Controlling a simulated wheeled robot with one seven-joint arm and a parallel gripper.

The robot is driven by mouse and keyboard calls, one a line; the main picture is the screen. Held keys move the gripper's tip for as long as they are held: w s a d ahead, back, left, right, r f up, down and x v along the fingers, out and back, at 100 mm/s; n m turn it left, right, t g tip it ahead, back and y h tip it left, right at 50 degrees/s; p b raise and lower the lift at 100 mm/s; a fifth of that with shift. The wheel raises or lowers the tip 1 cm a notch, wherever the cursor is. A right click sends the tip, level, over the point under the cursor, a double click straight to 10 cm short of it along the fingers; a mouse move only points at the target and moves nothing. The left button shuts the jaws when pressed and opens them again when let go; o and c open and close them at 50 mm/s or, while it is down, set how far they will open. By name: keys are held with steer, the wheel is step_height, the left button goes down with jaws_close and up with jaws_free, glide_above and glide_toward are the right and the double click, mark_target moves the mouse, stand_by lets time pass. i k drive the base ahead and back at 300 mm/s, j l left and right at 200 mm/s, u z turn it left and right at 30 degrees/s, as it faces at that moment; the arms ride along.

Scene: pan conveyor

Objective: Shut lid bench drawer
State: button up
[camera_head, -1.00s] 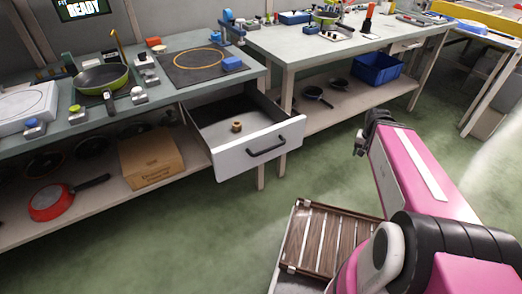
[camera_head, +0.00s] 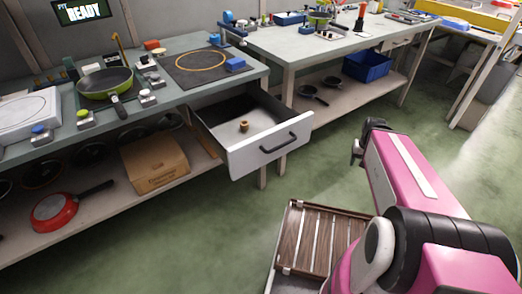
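The lid bench drawer (camera_head: 271,144) is pulled well out from under the left bench top. Its front is white with a dark bar handle (camera_head: 279,142).
The left bench (camera_head: 205,84) holds a green pan (camera_head: 104,82) and small fixtures. Below are a cardboard box (camera_head: 154,163) and a red pan (camera_head: 54,212). A second bench (camera_head: 300,48) with a blue bin (camera_head: 368,67) stands behind.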

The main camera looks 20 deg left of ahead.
mark_target(275, 129)
steer(key=k+j+z, duration=0.1)
steer(key=k+j, duration=0.25)
steer(key=j, duration=0.25)
steer(key=k+j, duration=0.35)
steer(key=j, duration=0.25)
steer(key=k+j+z, duration=0.15)
steer(key=k+j, duration=0.2)
steer(key=j, duration=0.25)
steer(key=k+j, duration=0.4)
steer(key=j, duration=0.15)
steer(key=i+l, duration=0.3)
steer(key=i+z, duration=0.05)
